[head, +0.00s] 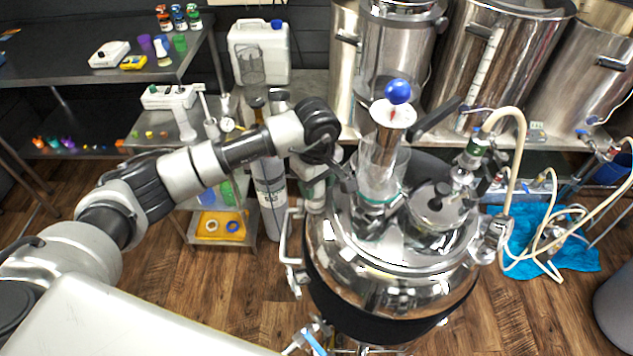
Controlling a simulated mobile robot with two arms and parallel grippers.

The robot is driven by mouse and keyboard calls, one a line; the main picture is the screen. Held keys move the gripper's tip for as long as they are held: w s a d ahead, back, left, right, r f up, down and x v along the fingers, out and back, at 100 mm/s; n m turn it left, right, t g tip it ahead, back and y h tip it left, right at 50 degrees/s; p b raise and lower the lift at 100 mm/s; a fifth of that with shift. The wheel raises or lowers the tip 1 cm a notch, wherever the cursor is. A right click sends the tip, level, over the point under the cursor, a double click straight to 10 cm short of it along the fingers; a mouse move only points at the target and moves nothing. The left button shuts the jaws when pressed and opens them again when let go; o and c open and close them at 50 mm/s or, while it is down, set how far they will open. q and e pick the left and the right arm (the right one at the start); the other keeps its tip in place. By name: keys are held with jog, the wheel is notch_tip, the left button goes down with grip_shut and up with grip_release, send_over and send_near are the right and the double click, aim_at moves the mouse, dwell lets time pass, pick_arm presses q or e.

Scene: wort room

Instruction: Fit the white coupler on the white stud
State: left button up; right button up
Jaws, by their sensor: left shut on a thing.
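My left gripper (346,182) reaches in from the left, to the left side of the clear glass column on the steel vessel. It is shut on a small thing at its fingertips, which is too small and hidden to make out. I cannot make out the white coupler or the white stud for certain in the head view. My right gripper does not show.
The steel vessel (395,262) with a domed lid fills the centre right. The glass column (380,165) stands on it, with a blue ball (398,92) above. A hose (520,150) loops at right.

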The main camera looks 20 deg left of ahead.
pick_arm(q)
jog(key=shift+b, duration=0.35)
dwell(0.4)
jog(key=shift+f+b, duration=0.55)
jog(key=o, duration=0.7)
jog(key=shift+c, duration=0.2)
jog(key=shift+r+p, duration=2.4)
jog(key=shift+r, duration=3.15)
jog(key=shift+s, duration=0.1)
